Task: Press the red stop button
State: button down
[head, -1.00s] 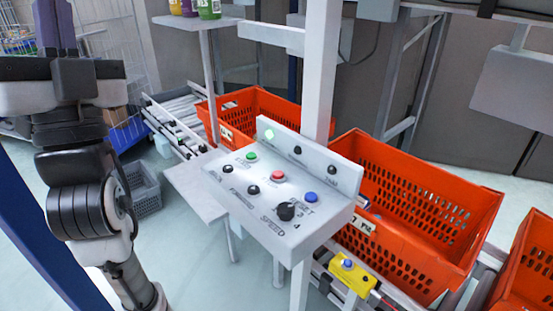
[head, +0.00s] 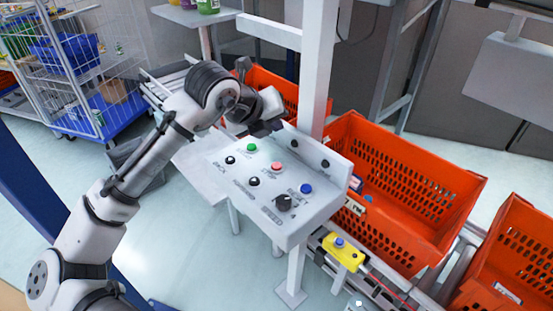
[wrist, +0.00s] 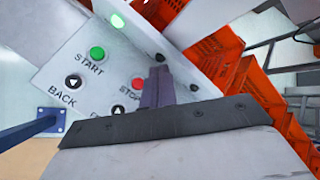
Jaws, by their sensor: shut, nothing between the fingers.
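The red stop button (head: 277,167) sits on a pale control panel (head: 232,188), between the green start button (head: 252,148) and the blue reset button (head: 306,188). In the wrist view the red button (wrist: 137,82) shows just left of the fingertips of my gripper (wrist: 158,76), partly beside them, with the "STOP" label half hidden. My gripper (head: 264,129) is shut and empty, above the panel's back edge in the head view. I cannot tell its exact height over the button; no contact is visible.
Black buttons and a dark speed knob (head: 284,202) share the panel. A raised back plate (head: 333,167) and a white post (head: 316,75) stand behind it. Orange totes (head: 425,190) sit behind and to the right. A yellow box (head: 342,252) is below.

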aim_at(274, 168)
jog(key=shift+f, duration=0.1)
notch_tip(274, 168, down, 9)
jog(key=b, duration=0.6)
jog(key=shift+r+b, duration=0.2)
jog(key=shift+b, duration=0.1)
dwell(1.8)
jog(key=shift+f+b, duration=0.35)
jog(key=shift+f, duration=0.05)
jog(key=shift+f+b, duration=0.45)
jog(key=shift+f, duration=0.05)
dwell(0.5)
jog(key=shift+r, duration=0.1)
jog(key=shift+r+p, duration=0.65)
jog(key=shift+r, duration=0.15)
jog(key=shift+r+p, duration=1.75)
jog(key=shift+r, duration=0.8)
